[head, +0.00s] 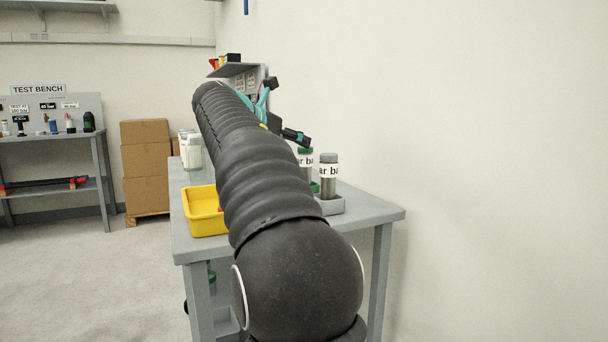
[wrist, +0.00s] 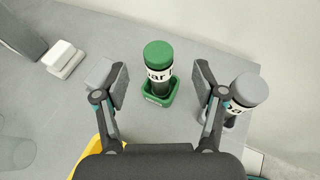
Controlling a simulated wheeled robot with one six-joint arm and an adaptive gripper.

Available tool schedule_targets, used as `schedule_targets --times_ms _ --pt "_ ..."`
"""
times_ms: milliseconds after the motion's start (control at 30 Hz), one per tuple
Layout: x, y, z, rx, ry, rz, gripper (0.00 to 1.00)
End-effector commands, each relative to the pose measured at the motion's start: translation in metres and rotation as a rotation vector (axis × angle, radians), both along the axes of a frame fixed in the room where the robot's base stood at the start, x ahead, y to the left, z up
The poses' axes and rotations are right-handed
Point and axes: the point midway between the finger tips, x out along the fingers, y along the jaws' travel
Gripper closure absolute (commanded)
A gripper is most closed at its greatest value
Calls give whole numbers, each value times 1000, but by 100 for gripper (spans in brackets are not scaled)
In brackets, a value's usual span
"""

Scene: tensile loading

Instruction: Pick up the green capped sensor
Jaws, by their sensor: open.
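The green capped sensor (wrist: 158,62) stands upright in a green holder (wrist: 155,98) on the bench, with a white label around its dark body. In the head view the same sensor (head: 305,158) is partly hidden behind my arm. My gripper (wrist: 160,85) is open in the wrist view, its two fingers apart on either side of the sensor in the picture, with clear gaps and no contact seen. In the head view my gripper (head: 295,138) shows only in part, near the sensor.
A grey capped sensor (wrist: 245,95) stands close by the right finger, and also shows in the head view (head: 328,175). A yellow tray (head: 203,213) sits at the bench's left front. White-lidded jars (head: 191,152) stand farther back. A wall is along the right.

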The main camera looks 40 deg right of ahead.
Motion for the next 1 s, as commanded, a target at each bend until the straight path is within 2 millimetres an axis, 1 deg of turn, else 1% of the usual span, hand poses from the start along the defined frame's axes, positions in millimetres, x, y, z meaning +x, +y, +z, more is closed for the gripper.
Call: schedule_targets --times_ms 33,267,367,500,633,700,900,967,1000 --pt "1 -5 -3 1 1 -1 30" --pt "4 -12 -7 0 -1 3 30" --pt "6 -19 -11 0 -1 2 30" --pt "12 -36 -22 2 -1 1 30" --pt "15 -51 -26 0 -2 1 30" --pt "16 -54 -27 0 -1 3 30" --pt "16 -54 -27 0 -1 4 30" --pt "16 -54 -27 0 -1 4 45" --pt "16 -54 -27 0 -1 4 55"
